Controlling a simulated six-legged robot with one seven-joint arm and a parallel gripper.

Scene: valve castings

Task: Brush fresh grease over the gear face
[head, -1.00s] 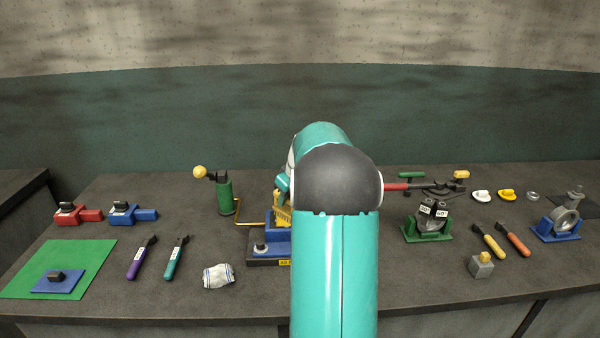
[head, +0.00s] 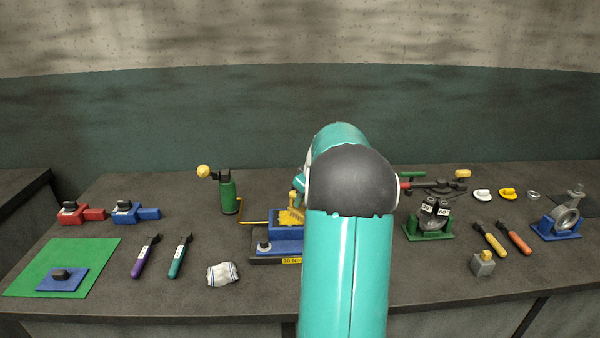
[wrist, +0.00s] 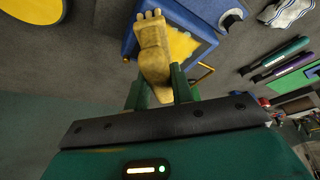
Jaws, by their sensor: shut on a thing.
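My gripper (wrist: 153,92) is shut on a tan-gold piece with a toothed end (wrist: 154,52), its teeth pointing away from the fingers. This piece is in front of a blue fixture (wrist: 146,24) with a yellow face (wrist: 180,42); whether they touch I cannot tell. In the head view the blue fixture (head: 285,232) stands at mid-table, with yellow parts (head: 291,213) on top. My arm hides its right side and my gripper there. Which yellow part is the gear face is unclear. Purple (head: 146,257) and teal (head: 180,256) handled tools with dark heads lie left.
A green canister (head: 228,195) with a yellow-knobbed lever stands left of the fixture. A striped cloth (head: 222,274) lies in front. A green stand (head: 428,229), yellow (head: 489,239) and orange (head: 514,237) handled tools and a blue stand (head: 556,228) are right.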

